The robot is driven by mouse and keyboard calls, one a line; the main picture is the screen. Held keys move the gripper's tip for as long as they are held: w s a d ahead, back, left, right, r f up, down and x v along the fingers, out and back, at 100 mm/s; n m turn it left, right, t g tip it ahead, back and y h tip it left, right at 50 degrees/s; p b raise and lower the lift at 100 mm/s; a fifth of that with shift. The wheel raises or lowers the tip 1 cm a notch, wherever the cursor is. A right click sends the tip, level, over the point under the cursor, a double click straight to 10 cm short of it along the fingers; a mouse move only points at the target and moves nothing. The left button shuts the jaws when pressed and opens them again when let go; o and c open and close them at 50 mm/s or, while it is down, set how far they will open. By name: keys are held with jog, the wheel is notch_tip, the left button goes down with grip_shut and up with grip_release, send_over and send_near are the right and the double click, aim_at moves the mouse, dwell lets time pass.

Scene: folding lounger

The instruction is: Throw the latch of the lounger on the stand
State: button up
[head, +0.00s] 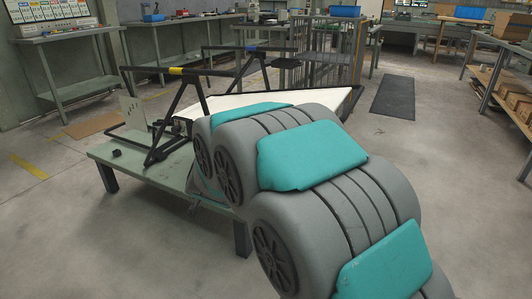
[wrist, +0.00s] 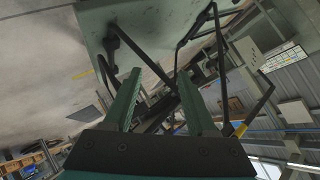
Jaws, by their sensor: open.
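The lounger (head: 155,139) has a black tube frame, a pale flat panel (head: 310,100) and a yellow band (head: 189,71) on its raised bar. It rests on a pale green stand (head: 115,158). In the wrist view, its dark frame (wrist: 145,56) crosses behind my fingers, with the stand top (wrist: 95,20) above. My gripper (wrist: 160,75) has two green fingers, apart, with nothing clearly held between them. Dark frame parts show beyond the gap. In the head view my arm hides the gripper. I cannot clearly pick out the latch in either view.
My own arm covers much of the head view's middle and right. Benches stand along the back, with a wooden shelf (head: 510,97) at right. A dark mat (head: 393,97) lies on open floor.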

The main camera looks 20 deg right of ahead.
jog(key=shift+w+d+m+h+b, duration=0.15)
jog(key=shift+w+d+m+h, duration=1.6)
jog(key=shift+d, duration=2)
jog(key=shift+w+d+m+h+b, duration=0.15)
jog(key=shift+w+d+m+h, duration=0.9)
jog(key=shift+d+h, duration=2.05)
jog(key=shift+w+d+m+h+b, duration=0.15)
jog(key=shift+w+d+m+h, duration=1.15)
jog(key=shift+d, duration=3.1)
jog(key=shift+s+m, duration=0.4)
jog(key=shift+m, duration=0.1)
grip_shut()
jog(key=shift+f, duration=0.2)
